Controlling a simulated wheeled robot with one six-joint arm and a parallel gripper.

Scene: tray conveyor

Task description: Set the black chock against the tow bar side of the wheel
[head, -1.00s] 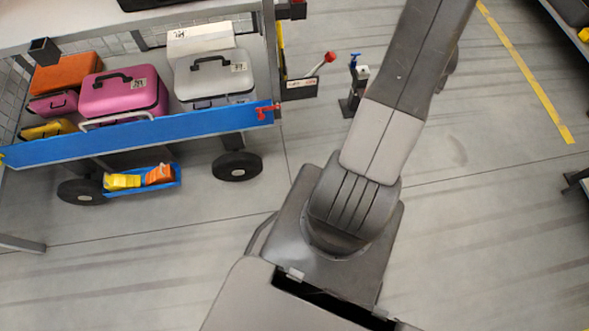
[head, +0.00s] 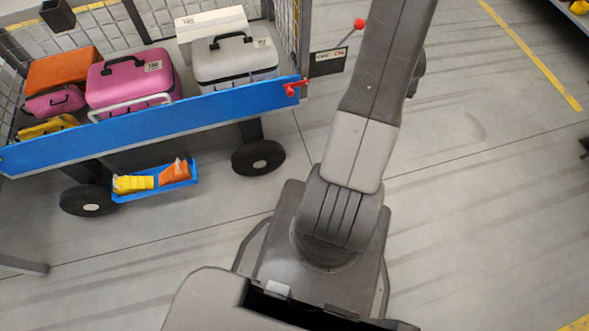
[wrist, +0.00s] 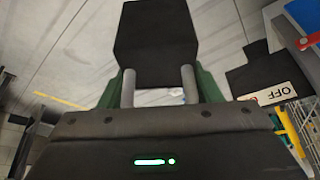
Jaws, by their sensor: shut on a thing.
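A black block, which looks like the black chock (wrist: 156,42), is in the wrist view between the fingers of my gripper (wrist: 158,82), which is shut on it. It is held up in front of a grey floor. In the head view my gripper and the chock are out of sight. The cart's right wheel (head: 258,158) and left wheel (head: 88,200) are black with pale hubs and stand on the floor under the blue-sided cart. I cannot make out the tow bar for certain.
The cart's blue side panel (head: 150,131) has a red latch (head: 294,87) at its right end. A blue tray (head: 157,192) below holds yellow and orange chocks. A pink case (head: 130,84) and a white case (head: 235,62) ride on the cart. An OFF/ON sign (head: 328,62) stands right of it.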

